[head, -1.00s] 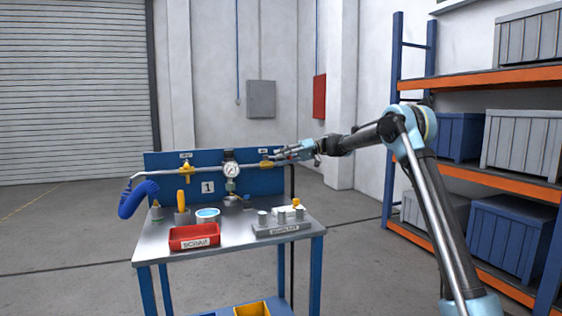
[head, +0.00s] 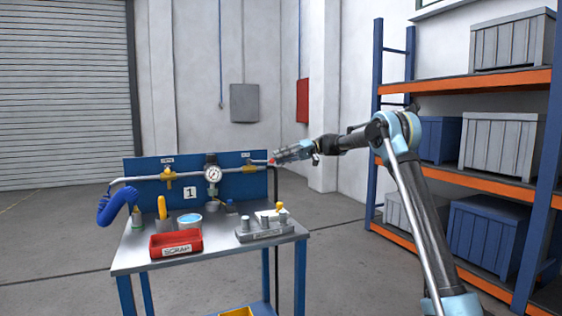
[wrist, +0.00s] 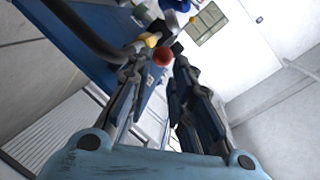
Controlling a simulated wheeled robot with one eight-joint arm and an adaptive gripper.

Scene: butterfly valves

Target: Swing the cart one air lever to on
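Cart one (head: 130,262) has a blue panel with a "1" plate (head: 189,193) and a pipe with a gauge (head: 213,175). Two yellow valves sit on the pipe: a left one (head: 168,178) and a right one (head: 249,168). Small labels above them are too small to read. My gripper (head: 274,160) is at the panel's right end, just right of the right valve. A red knob (wrist: 163,56) lies between or just beyond my fingertips (wrist: 156,57) in the wrist view, with yellow valve parts behind it. The fingers are apart; firm contact is not visible.
A dark hose (head: 276,200) hangs beside the panel. Shelving (head: 460,174) stands right.

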